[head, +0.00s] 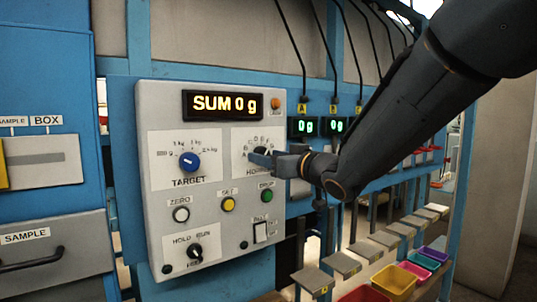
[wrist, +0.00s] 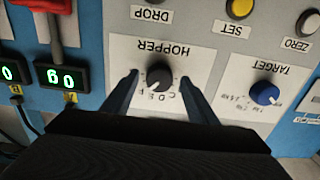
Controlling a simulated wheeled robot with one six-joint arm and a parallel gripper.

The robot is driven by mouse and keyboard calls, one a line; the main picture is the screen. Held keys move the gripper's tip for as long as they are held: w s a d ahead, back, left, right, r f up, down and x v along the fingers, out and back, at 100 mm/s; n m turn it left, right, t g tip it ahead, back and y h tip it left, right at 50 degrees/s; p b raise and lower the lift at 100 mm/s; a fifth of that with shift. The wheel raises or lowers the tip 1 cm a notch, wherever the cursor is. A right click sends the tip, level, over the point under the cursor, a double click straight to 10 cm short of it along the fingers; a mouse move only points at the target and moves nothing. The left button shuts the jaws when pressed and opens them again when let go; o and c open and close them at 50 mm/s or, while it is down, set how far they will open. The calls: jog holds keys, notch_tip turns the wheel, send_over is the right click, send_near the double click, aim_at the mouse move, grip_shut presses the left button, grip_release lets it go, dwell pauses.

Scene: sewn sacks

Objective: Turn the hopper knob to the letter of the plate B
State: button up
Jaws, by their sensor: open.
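The hopper knob (wrist: 160,76) is a dark round knob on a white HOPPER panel, upside down in the wrist view. Letters ring its lower side; a pale mark points down toward them, but I cannot tell which letter it meets. My gripper (wrist: 158,80) is open, with one finger on each side of the knob and visible gaps. In the head view my gripper (head: 272,159) is at the HOPPER panel and hides most of the knob. Plate B (head: 333,108) is a small yellow tag above the second green display, right of plate A (head: 303,108).
The grey control box also carries the blue TARGET knob (head: 189,162), a yellow SET button (head: 228,204), a green DROP button (head: 267,195) and a black HOLD/RUN knob (head: 195,252). Its display (head: 224,104) reads SUM 0 g. Coloured bins (head: 394,282) stand at lower right.

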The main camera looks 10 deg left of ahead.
jog(key=shift+w+a, duration=0.1)
jog(key=shift+a, duration=0.1)
jog(key=c, duration=1.1)
jog(key=shift+o, duration=0.2)
jog(key=shift+f+b, duration=0.1)
jog(key=shift+b, duration=0.2)
jog(key=n+b, duration=1.8)
jog(key=n, duration=0.1)
jog(key=shift+w+d+n, duration=0.1)
jog(key=shift+n, duration=0.2)
jog(key=shift+b, duration=0.3)
